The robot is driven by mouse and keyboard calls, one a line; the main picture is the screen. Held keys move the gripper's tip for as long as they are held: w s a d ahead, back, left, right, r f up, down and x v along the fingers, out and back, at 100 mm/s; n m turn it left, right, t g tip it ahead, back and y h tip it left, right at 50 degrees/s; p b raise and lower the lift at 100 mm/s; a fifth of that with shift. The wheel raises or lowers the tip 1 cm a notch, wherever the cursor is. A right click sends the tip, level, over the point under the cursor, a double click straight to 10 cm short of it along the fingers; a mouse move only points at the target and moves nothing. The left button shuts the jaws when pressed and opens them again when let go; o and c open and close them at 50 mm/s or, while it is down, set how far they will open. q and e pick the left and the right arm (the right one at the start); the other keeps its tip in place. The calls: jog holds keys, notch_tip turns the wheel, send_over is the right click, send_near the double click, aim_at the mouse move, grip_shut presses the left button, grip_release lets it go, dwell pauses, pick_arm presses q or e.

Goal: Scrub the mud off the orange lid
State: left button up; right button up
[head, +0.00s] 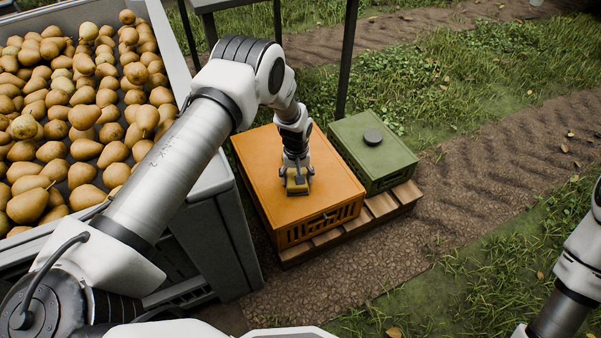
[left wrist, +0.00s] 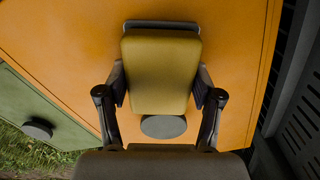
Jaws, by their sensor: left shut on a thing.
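The orange lid (head: 272,165) tops an orange crate that stands on a wooden pallet. My left gripper (head: 297,176) points down over the lid's middle, shut on a yellow block-shaped scrubber (head: 297,186). The scrubber fills the space between the fingers in the left wrist view (left wrist: 160,72); I cannot tell whether it touches the lid. A grey round disc (left wrist: 163,127) shows just below the scrubber there, partly hidden. The visible lid surface looks plain orange, and I cannot make out mud on it. My right gripper is out of view.
A green box (head: 372,150) with a dark round knob (head: 373,137) stands right of the crate on the pallet (head: 385,206). A large grey bin (head: 228,225) full of pears stands close on the left. Thin dark posts rise behind. Soil and grass lie open on the right.

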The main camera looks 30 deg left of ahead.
aim_at(303, 187)
pick_arm(q)
jog(key=shift+s+d+p, duration=0.85)
jog(key=shift+s+d, duration=0.15)
jog(key=shift+d, duration=0.15)
jog(key=shift+s+d+f, duration=0.2)
jog(key=shift+s+d, duration=0.25)
jog(key=shift+d, duration=0.1)
jog(key=shift+s+d+r+p, duration=0.15)
jog(key=shift+s+d+p, duration=0.85)
jog(key=shift+d+p, duration=0.2)
jog(key=shift+s+d, duration=0.2)
jog(key=shift+d, duration=0.1)
jog(key=shift+s+d, duration=0.1)
notch_tip(303, 187, up, 6)
jog(key=p, duration=0.5)
